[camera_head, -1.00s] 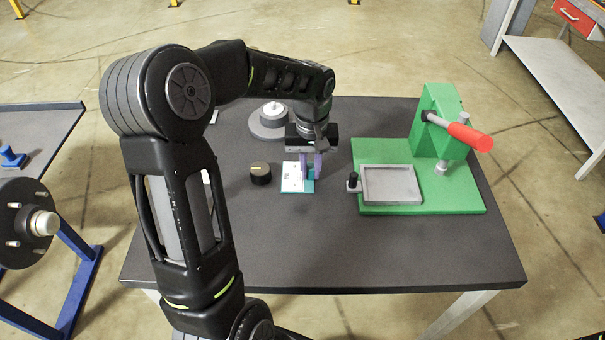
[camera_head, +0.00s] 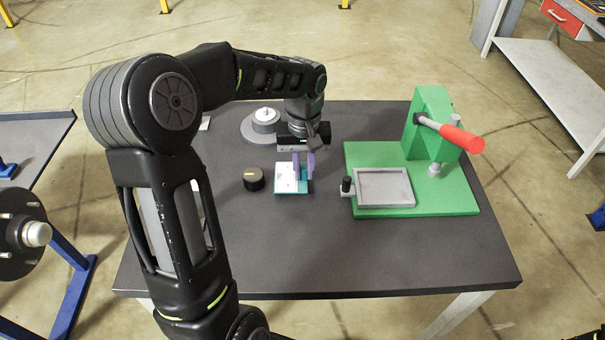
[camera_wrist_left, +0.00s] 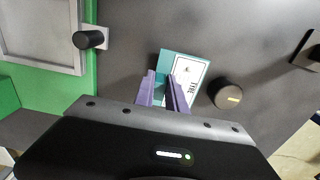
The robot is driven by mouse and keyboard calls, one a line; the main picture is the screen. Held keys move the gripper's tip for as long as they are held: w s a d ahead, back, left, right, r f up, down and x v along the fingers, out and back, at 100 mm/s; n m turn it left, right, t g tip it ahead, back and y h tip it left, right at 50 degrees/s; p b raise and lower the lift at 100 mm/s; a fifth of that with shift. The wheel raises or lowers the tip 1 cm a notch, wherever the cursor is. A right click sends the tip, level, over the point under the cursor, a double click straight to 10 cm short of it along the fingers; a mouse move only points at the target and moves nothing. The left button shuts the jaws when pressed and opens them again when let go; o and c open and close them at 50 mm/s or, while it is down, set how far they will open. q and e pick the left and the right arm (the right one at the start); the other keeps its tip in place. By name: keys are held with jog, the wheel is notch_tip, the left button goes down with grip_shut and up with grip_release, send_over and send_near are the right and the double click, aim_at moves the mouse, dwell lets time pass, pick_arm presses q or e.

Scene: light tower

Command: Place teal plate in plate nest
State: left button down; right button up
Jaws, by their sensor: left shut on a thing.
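The teal plate (camera_head: 278,192) carries a white label with print. It is near the middle of the table; in the wrist view the teal plate (camera_wrist_left: 176,57) is at the fingertips. My left gripper (camera_head: 303,166), with purple fingers, is shut on the plate's edge from above. In the wrist view the left gripper (camera_wrist_left: 163,80) covers part of the plate. I cannot tell whether the plate is clear of the table. The plate nest looks to be the shallow grey tray (camera_head: 412,192) on the green fixture, empty, right of the gripper; it partly shows in the wrist view (camera_wrist_left: 78,65). My right gripper is not in view.
The green fixture (camera_head: 450,195) has a lever with a red handle (camera_head: 450,138). A small black clamp (camera_head: 347,186) stands at the tray's left edge. A black knob (camera_head: 253,179) is left of the plate. A round grey base (camera_head: 250,133) stands behind. The front of the table (camera_head: 330,250) is clear.

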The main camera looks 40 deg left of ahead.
aim_at(304, 168)
pick_arm(q)
notch_tip(304, 168, up, 8)
jog(key=shift+r, duration=0.2)
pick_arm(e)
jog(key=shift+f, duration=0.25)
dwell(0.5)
